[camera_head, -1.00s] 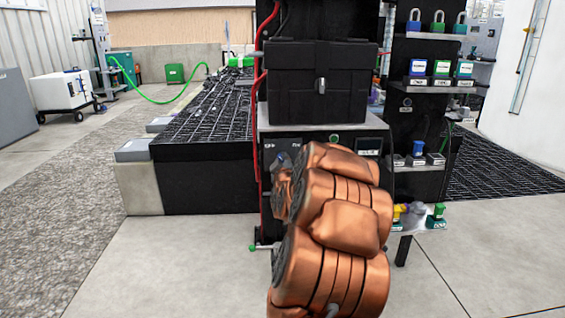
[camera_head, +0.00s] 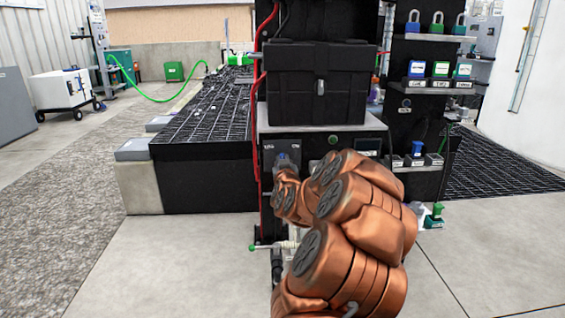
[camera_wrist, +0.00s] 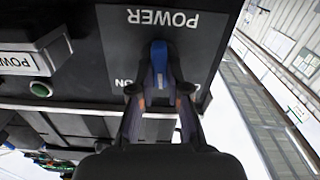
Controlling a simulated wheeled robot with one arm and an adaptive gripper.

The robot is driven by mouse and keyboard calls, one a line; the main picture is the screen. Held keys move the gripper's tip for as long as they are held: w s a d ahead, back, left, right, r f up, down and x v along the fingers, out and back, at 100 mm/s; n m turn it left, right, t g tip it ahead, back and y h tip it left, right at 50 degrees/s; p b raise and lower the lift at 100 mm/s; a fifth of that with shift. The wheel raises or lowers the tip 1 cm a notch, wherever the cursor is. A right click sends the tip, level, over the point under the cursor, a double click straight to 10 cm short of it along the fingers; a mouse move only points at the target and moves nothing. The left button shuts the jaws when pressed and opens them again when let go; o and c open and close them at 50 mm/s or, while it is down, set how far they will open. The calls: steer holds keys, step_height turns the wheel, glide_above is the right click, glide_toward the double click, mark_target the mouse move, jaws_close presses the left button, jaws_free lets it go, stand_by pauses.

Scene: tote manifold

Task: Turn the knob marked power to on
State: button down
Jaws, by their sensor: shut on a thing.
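A dark grey panel marked POWER (camera_wrist: 118,60) fills the middle of the wrist view, with its lettering upside down. A blue knob (camera_wrist: 159,58) stands on the panel, its handle about vertical in that view. ON is readable below and left of the knob; a label at lower right is mostly covered. My gripper (camera_wrist: 160,82) is shut on the knob, one finger on each side. In the head view, the panel (camera_head: 268,157) is on the front of the black cabinet, and my gripper (camera_head: 284,168) is at it, largely hidden by my copper-coloured arm.
A green round button (camera_wrist: 41,89) and a grey box labelled POWER (camera_wrist: 35,52) are beside the panel. A black case (camera_head: 318,95) sits on the cabinet top. Padlocks (camera_head: 438,23) and small labelled items stand on shelves at right. Open floor (camera_head: 170,270) lies at left.

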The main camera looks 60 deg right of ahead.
steer(key=shift+s+d+f+m+b, duration=0.1)
steer(key=shift+m+b, duration=0.55)
steer(key=shift+m, duration=1.9)
steer(key=shift+s+d+m+b, duration=0.1)
steer(key=shift+m+b, duration=0.55)
steer(key=shift+m, duration=1.9)
steer(key=c, duration=1.1)
jaws_free()
steer(key=shift+c, duration=0.2)
steer(key=shift+a, duration=0.1)
steer(key=v, duration=0.7)
steer(key=shift+s, duration=0.2)
steer(key=shift+a, duration=0.15)
